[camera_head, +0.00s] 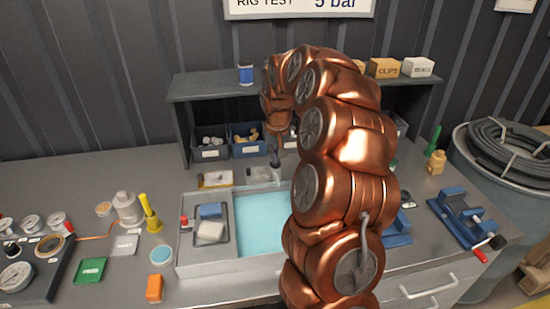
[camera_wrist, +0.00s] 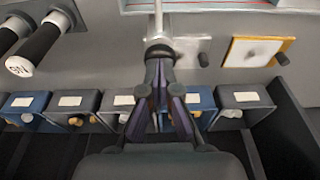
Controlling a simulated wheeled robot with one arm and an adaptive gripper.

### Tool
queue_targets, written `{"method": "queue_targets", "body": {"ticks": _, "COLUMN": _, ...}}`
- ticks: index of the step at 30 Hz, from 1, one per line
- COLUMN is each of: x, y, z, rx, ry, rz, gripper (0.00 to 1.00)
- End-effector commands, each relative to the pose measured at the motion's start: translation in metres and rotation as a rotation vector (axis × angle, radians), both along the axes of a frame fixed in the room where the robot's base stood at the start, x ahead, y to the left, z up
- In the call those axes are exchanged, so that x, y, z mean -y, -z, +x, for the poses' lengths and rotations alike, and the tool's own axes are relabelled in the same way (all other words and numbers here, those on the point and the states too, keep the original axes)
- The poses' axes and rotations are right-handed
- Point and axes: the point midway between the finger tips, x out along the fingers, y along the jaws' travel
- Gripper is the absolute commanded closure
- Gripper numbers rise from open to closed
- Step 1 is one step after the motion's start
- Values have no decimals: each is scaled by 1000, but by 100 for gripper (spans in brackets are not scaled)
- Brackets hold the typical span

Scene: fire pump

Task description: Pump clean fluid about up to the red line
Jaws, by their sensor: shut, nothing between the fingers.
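My gripper (camera_head: 275,160) points down over the back edge of the basin (camera_head: 262,220), which holds pale blue fluid. In the wrist view its dark fingers (camera_wrist: 159,55) are together and empty. A pale rod (camera_wrist: 158,18) stands right at the fingertips; I cannot tell whether they touch it. A red line (camera_wrist: 225,4) runs along the fluid basin's edge at the top of the wrist view. Two black handles with white ends (camera_wrist: 36,50) lie to the left there. My arm hides the right part of the basin in the head view.
A yellow-framed plate (camera_wrist: 252,50) with a small knob lies beside the gripper. Several parts bins (camera_wrist: 245,97) stand under the shelf (camera_head: 205,85) close behind. A tray with sponges (camera_head: 210,222) is left of the fluid. A blue vice (camera_head: 462,215) stands at the right.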

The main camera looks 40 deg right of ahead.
Motion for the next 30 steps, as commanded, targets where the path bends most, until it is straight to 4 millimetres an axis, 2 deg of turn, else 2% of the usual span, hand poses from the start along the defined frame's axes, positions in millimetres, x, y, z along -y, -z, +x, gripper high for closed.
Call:
{"method": "queue_targets", "body": {"ticks": 8, "x": -1, "y": -1, "z": -1, "rx": -4, "ry": 0, "rz": 2, "gripper": 100}}
{"method": "queue_targets", "body": {"ticks": 24, "x": 0, "y": -31, "z": 0, "rx": 1, "ry": 0, "rz": 0, "gripper": 100}}
{"method": "queue_targets", "body": {"ticks": 30, "x": 0, "y": -33, "z": 0, "rx": -1, "ry": 0, "rz": 0, "gripper": 100}}
